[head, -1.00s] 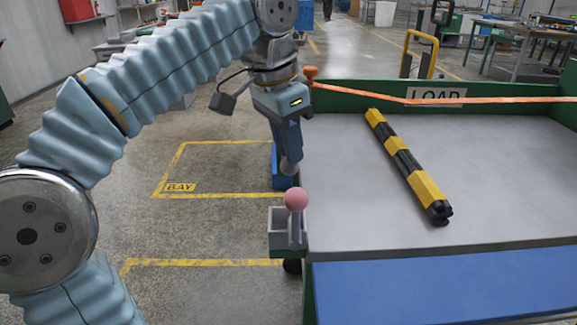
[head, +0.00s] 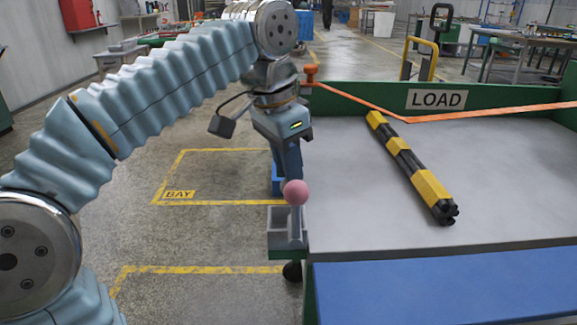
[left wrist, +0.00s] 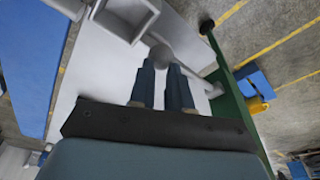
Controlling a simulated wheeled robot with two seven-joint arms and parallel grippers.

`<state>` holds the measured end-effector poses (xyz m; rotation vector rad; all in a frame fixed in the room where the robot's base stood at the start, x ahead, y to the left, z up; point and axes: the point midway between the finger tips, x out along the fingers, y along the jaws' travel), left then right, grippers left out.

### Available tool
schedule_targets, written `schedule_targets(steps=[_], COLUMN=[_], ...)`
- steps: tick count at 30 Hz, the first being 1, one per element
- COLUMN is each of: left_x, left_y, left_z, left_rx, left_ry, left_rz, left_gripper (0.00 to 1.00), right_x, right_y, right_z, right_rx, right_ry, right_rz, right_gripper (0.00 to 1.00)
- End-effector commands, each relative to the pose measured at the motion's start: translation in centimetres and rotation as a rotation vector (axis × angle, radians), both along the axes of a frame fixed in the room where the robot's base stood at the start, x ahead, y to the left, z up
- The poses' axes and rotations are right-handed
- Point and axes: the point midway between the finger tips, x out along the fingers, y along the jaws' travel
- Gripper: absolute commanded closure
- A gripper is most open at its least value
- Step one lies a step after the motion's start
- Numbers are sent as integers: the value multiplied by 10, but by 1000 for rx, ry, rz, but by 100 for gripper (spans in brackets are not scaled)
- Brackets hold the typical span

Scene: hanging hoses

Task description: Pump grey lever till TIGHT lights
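The lever has a pink ball knob (head: 296,192) on a short grey stem (head: 295,224), standing in a grey housing (head: 275,243) at the cart's left edge. My left gripper (head: 294,177) points down from above, its tips right at the top of the knob. My right gripper is not in view. No TIGHT light is visible.
An orange strap (head: 480,112) runs across the cart and dips toward a yellow-and-black bundle (head: 410,168) on the grey cart bed (head: 350,200). A LOAD sign (head: 436,98) is on the green back wall. The floor left of the cart is clear around the BAY marking (head: 180,194).

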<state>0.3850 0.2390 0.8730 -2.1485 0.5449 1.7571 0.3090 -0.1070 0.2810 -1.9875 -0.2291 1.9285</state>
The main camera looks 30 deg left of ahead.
Motion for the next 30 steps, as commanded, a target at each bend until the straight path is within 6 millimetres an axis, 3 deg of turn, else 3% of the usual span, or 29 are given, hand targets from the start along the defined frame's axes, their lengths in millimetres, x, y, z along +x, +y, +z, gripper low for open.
schedule_targets(steps=[13,22,30], left_x=[-1,-2,-1], left_y=[0,-1,-1], left_z=[-5,-24,-9], left_rx=[1,0,0], left_ry=[1,0,0], left_rz=[1,0,0], left_gripper=[85,85,85], right_x=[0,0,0], right_y=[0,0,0], right_z=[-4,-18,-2], right_rx=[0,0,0], right_ry=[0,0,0], right_rz=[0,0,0], right_gripper=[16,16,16])
